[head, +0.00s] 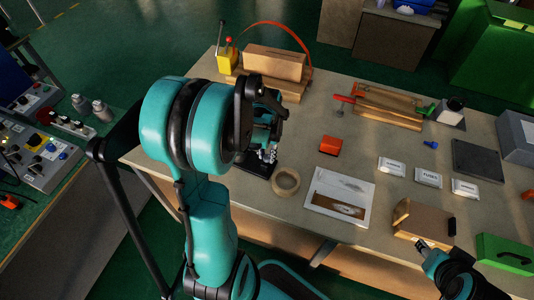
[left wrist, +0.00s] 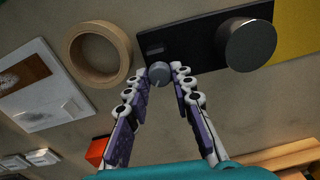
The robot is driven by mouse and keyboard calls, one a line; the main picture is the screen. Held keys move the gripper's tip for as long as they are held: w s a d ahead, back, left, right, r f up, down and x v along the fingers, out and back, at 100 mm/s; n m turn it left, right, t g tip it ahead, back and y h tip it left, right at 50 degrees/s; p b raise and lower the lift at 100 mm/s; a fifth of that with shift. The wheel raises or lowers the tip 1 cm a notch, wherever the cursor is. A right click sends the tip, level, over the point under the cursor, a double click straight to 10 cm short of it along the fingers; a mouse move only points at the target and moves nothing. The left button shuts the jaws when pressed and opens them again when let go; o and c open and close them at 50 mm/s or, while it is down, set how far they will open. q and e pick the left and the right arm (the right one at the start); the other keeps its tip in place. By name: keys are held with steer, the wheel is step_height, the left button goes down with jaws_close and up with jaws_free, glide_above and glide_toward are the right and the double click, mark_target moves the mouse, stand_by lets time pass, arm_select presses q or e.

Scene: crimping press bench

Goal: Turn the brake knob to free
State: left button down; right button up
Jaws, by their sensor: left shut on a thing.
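The brake knob (left wrist: 159,73) is a small round grey knob on a black plate (left wrist: 195,38) in the left wrist view. A larger silver-grey cylinder (left wrist: 250,45) stands on the same plate. My left gripper (left wrist: 164,80) has its two fingers closed around the small knob. In the head view my left gripper (head: 268,152) is over the black plate (head: 256,168), and the knob is hidden. No readable mark shows the knob's setting. My right gripper (head: 421,246) is near a wooden block at the front right; its jaw state is unclear.
A tape ring (head: 286,182) lies close beside the plate. A printed sheet (head: 340,197), an orange box (head: 330,146) and white packets (head: 428,178) lie to the right. A wooden block (head: 410,222) stands by my right gripper. A yellow device (head: 228,60) stands at the back.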

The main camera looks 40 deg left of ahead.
mark_target(267, 157)
arm_select(q)
steer(key=m, duration=0.5)
steer(key=shift+m, duration=0.3)
steer(key=m, duration=0.4)
steer(key=shift+m, duration=0.4)
steer(key=c, duration=1.3)
jaws_free()
step_height(267, 157, up, 12)
